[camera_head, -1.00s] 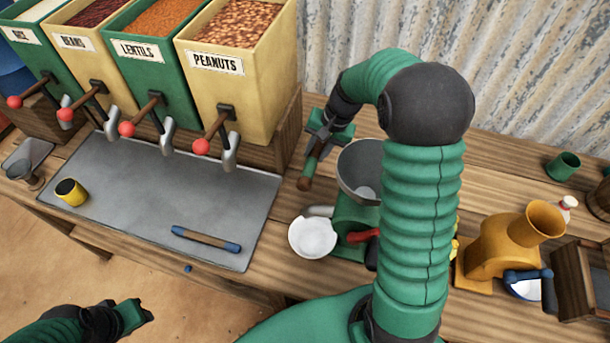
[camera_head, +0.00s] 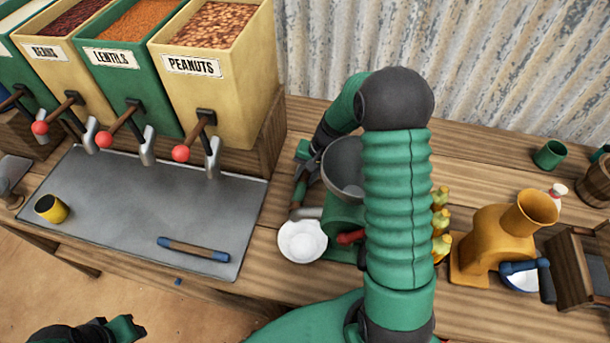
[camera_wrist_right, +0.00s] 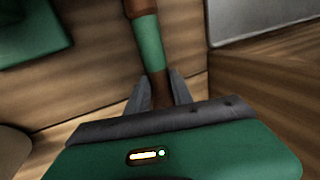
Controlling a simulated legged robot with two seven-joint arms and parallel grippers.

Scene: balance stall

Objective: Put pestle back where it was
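The pestle, a brown wooden rod with a green band, points down from my right gripper (camera_head: 306,168) in the head view. In the right wrist view the pestle (camera_wrist_right: 148,42) lies between the two grey fingers (camera_wrist_right: 158,92), which are shut on it. The pestle's lower end is just left of the green grinder, above or on the wooden counter; I cannot tell whether it touches. My left gripper (camera_head: 124,329) is low at the left, away from the counter things, and its opening is unclear.
The green grinder's grey hopper (camera_head: 342,165) and a white bowl (camera_head: 302,241) are close to my right gripper. A metal tray (camera_head: 120,205) holds a yellow cup (camera_head: 51,209) and a blue-ended rod (camera_head: 194,249). An orange mill (camera_head: 490,245) stands right.

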